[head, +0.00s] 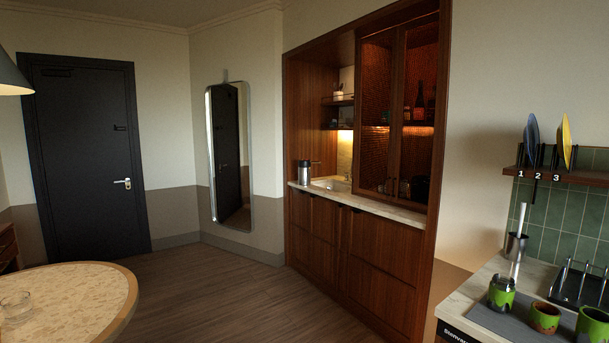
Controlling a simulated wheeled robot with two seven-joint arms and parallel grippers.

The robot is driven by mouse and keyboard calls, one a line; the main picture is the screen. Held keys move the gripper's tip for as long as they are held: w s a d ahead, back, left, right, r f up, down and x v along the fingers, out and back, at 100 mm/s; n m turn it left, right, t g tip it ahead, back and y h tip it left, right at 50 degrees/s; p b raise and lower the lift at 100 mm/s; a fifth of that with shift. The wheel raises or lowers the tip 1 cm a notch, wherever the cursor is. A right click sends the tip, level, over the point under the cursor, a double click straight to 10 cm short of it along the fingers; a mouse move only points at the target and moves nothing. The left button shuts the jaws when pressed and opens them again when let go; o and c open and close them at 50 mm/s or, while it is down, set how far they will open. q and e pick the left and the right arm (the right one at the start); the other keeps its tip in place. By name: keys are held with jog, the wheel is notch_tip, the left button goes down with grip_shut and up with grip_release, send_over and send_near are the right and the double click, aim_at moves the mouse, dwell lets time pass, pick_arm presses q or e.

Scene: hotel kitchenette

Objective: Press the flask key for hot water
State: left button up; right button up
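A steel cylinder with a dark top, which looks like the flask (304,173), stands upright at the left end of the pale counter (392,211) in the wooden kitchenette niche. It is far off and small in the head view. A key on it cannot be made out. Neither of my grippers shows in the head view.
A sink (331,184) lies right of the flask. The wooden floor (215,288) before the niche is clear. A round table (112,310) with a glass (16,307) stands at lower left. A counter with green cups (501,293) stands at lower right.

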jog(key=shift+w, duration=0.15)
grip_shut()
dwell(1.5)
